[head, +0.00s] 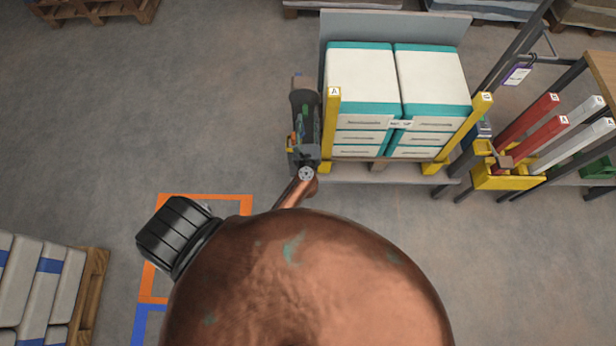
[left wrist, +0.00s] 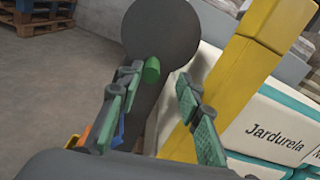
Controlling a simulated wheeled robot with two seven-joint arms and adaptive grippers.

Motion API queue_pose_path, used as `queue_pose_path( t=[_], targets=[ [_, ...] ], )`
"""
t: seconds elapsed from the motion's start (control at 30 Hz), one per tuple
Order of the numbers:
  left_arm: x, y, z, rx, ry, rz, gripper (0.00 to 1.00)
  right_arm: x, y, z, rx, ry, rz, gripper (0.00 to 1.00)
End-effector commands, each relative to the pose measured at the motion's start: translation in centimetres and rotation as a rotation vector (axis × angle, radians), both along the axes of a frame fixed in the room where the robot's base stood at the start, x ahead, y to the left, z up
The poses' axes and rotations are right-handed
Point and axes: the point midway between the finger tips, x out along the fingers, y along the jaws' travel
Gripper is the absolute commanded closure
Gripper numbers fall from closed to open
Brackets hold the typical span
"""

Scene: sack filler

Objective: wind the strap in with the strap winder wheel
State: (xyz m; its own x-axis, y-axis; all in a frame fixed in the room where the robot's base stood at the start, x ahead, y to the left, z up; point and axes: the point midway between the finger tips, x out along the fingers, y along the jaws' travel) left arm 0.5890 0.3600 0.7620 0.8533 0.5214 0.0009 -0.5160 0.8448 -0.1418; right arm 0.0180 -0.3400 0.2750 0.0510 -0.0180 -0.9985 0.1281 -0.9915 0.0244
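The strap winder wheel (left wrist: 160,30) is a dark grey disc in the left wrist view, with a green knob (left wrist: 152,70) low on its face. It also shows in the head view as a dark shape (head: 304,98), left of the yellow post marked A. My left gripper (left wrist: 157,88) is open, with its green-padded fingers apart. The knob appears between and just beyond the fingertips; I see no contact. In the head view my left gripper (head: 304,135) is small and partly merges with the wheel. I cannot make out the strap. My right gripper is not in view.
White and teal sacks (head: 365,75) stand stacked between yellow posts (head: 331,130) right of the wheel. A rack with red and white bars (head: 525,130) is further right. Sacks on a pallet (head: 95,285) stand lower left. Floor left of the wheel is clear.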

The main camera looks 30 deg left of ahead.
Motion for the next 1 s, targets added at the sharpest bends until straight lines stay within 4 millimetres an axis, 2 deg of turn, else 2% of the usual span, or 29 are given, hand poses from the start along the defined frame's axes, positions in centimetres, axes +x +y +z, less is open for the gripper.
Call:
queue_pose_path(
  t=[0.03, 0.2, 0.67, 1.0],
  targets=[
    [-1.0, -0.6, -0.2, -0.003, 0.003, 0.001, 0.67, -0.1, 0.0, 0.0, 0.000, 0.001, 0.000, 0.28],
    [-3.5, -2.0, -0.6, 0.021, 0.019, -0.004, 0.67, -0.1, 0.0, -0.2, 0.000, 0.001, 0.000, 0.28],
    [-4.9, -4.0, -9.1, 0.484, 0.329, -0.180, 0.67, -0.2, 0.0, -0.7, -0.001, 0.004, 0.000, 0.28],
    [-7.0, -5.3, -15.2, 0.780, 0.517, -0.323, 0.67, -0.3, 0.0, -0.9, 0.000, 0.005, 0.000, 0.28]
  ],
)
